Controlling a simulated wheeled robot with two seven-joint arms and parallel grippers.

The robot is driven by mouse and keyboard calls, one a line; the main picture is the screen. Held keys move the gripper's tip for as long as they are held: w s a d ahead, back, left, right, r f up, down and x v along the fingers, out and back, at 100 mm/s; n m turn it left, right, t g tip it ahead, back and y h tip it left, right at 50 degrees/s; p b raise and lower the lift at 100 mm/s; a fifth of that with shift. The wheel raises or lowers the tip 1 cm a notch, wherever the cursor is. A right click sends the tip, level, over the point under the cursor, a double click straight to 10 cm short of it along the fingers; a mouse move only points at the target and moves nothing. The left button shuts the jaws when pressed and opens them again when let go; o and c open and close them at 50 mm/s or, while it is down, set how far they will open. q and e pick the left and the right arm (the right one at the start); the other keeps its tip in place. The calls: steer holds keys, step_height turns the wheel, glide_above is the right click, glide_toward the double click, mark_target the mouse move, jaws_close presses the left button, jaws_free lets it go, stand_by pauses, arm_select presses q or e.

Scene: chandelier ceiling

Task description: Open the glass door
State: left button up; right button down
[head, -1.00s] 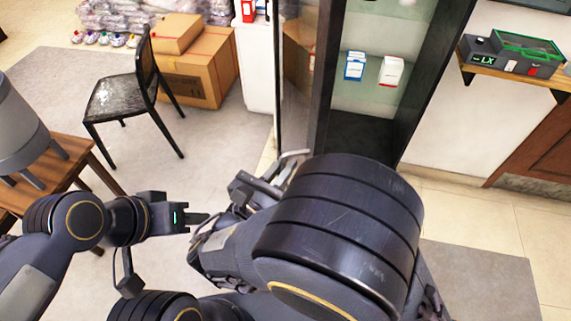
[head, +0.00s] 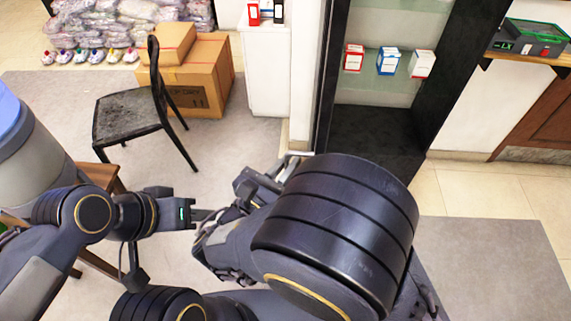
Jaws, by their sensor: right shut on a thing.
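The glass cabinet (head: 385,135) stands upright at top centre, with a dark frame and pale shelves. Its glass door is hard to make out; only a dark upright edge (head: 328,85) shows at the cabinet's left side. A short silver bar, seemingly the door handle (head: 297,154), shows just below that edge. My right gripper (head: 280,168) is at this bar and shut on it, partly hidden behind my thick black arm link.
Small boxes (head: 388,61) stand on a cabinet shelf. A black chair (head: 130,118) and cardboard boxes (head: 193,80) are at left. A wooden table (head: 102,177) is beside my left arm. Grey mat and tiled floor (head: 480,195) at right are clear.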

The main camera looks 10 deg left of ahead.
steer(key=shift+a+r, duration=0.1)
stand_by(0.3)
steer(key=c, duration=1.6)
jaws_free()
steer(key=shift+w, duration=0.15)
steer(key=shift+c, duration=0.2)
